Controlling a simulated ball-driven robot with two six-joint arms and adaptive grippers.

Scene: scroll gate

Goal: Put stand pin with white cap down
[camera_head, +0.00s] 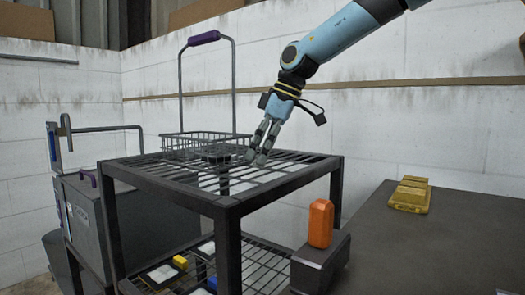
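My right gripper (257,158) reaches down from the upper right to the top shelf of a black metal rack (228,206). Its two fingers are close together, with the tips low over the slats, just right of a wire basket (190,142). I cannot make out a stand pin or a white cap at the fingertips. Whether the fingers hold something thin is too small to tell. A small dark object (216,152) sits on the shelf left of the fingertips. My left gripper is not in view.
The basket has a tall handle with a purple grip (204,38). Pale flat patches (270,177) show on the top shelf. An orange block (320,222) stands on a dark box at right. Yellow pieces (410,195) lie on a dark table (450,245). A grey cabinet (95,225) stands left.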

